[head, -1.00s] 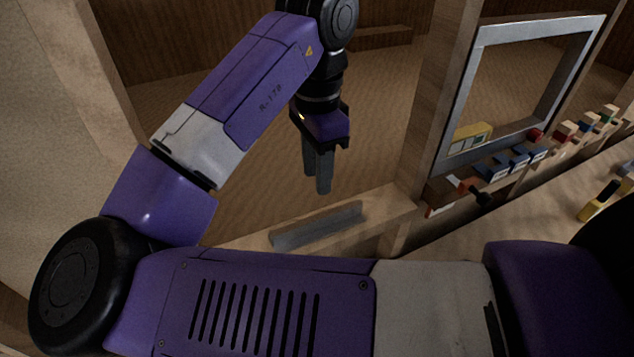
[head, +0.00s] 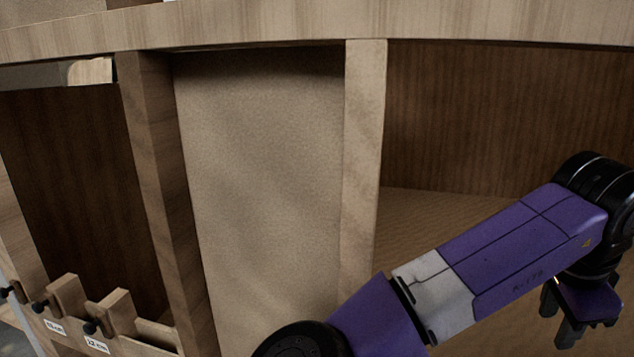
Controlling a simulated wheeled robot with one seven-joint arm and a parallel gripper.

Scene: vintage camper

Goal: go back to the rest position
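My gripper (head: 559,322) hangs at the lower right of the head view, at the end of my purple and grey arm. Its two dark fingers point down with a gap between them. Nothing shows between the fingers. The gripper is in front of an open bay with a tan floor (head: 430,225) and a dark wood back wall (head: 500,120). It appears clear of the wood around it.
A pale wood post (head: 364,150) and a beige panel (head: 260,190) stand left of my arm. A wooden rail (head: 300,22) crosses the top. At the lower left are wooden blocks with black knobs (head: 90,328) and small labels (head: 97,345).

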